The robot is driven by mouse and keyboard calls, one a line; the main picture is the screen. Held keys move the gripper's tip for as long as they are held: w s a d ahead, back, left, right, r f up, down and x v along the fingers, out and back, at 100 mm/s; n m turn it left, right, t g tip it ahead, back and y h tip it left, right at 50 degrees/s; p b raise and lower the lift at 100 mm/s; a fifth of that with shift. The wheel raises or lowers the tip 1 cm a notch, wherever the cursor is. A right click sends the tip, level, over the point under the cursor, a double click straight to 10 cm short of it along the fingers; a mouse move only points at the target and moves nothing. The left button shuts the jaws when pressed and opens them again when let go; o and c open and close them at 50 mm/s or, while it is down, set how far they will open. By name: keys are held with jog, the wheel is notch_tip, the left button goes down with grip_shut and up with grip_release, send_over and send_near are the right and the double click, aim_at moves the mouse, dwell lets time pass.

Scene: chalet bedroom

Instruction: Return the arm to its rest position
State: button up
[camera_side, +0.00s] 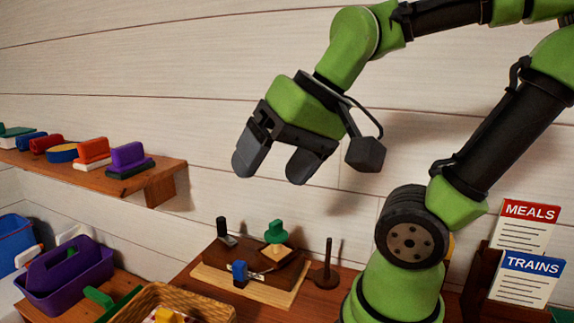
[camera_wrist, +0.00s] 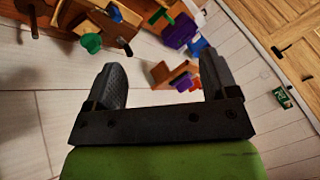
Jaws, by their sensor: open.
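My green arm is raised in front of the pale plank wall in the side view. My gripper (camera_side: 272,172) hangs above the low wooden table with its two dark fingers apart and nothing between them. In the wrist view my gripper (camera_wrist: 165,82) also shows its fingers spread wide. They frame the wall and, farther off, the shelf with its coloured things. No object touches the fingers in either view.
Below stands a wooden board (camera_side: 282,297) with a green-knobbed piece (camera_side: 276,232) and a blue piece (camera_side: 239,273). A dark peg stand (camera_side: 327,275) is beside it. A purple caddy (camera_side: 65,278), a wicker basket (camera_side: 205,300), a wall shelf (camera_side: 110,181) and a card holder (camera_side: 478,268) surround it.

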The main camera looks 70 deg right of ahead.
jog(key=shift+s+a+r+n+t, duration=0.1)
jog(key=shift+s+a+n+t, duration=0.5)
jog(key=shift+s+n, duration=0.45)
